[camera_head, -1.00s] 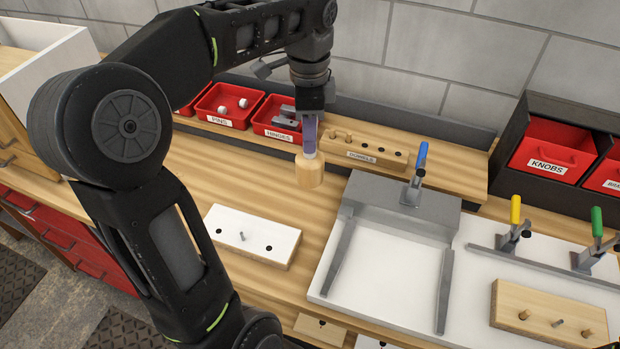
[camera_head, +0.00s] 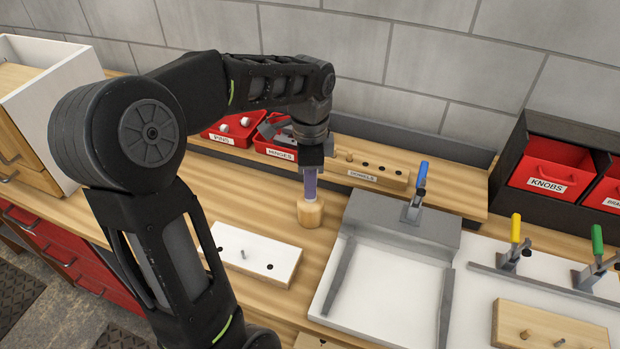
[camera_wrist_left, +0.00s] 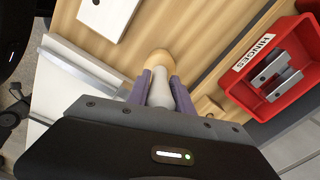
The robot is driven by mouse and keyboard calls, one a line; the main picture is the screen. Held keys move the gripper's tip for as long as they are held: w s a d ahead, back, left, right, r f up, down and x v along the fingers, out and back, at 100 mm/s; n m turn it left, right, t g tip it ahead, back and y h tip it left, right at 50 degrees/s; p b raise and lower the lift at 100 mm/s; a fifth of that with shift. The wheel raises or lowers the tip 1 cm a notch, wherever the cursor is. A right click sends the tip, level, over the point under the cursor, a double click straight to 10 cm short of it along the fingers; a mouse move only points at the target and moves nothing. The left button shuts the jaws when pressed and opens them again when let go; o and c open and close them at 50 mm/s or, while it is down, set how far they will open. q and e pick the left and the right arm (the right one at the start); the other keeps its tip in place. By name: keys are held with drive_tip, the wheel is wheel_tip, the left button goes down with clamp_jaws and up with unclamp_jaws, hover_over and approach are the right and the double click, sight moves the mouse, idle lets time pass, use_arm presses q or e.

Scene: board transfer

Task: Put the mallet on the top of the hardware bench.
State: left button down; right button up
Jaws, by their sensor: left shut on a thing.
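The mallet has a pale wooden head (camera_head: 310,214) and hangs head down below my left gripper (camera_head: 311,178). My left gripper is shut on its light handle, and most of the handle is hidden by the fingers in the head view. The left wrist view shows the fingers (camera_wrist_left: 158,90) on both sides of the handle, with the mallet head (camera_wrist_left: 158,62) beyond them. The head is over or on the bare wood of the hardware bench (camera_head: 235,187); I cannot tell if it touches. My right gripper is not in view.
A white-topped board (camera_head: 258,250) lies just front-left of the mallet. A grey fixture with a blue-handled clamp (camera_head: 418,190) stands to the right. Behind are the dowels block (camera_head: 366,172) and the red hinges bin (camera_head: 280,152). Bare wood surrounds the mallet.

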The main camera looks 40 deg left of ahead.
use_arm(q)
drive_tip(key=shift+f, duration=0.1)
drive_tip(key=c, duration=1.1)
unclamp_jaws()
drive_tip(key=shift+r+b, duration=0.4)
drive_tip(key=shift+r, duration=3.5)
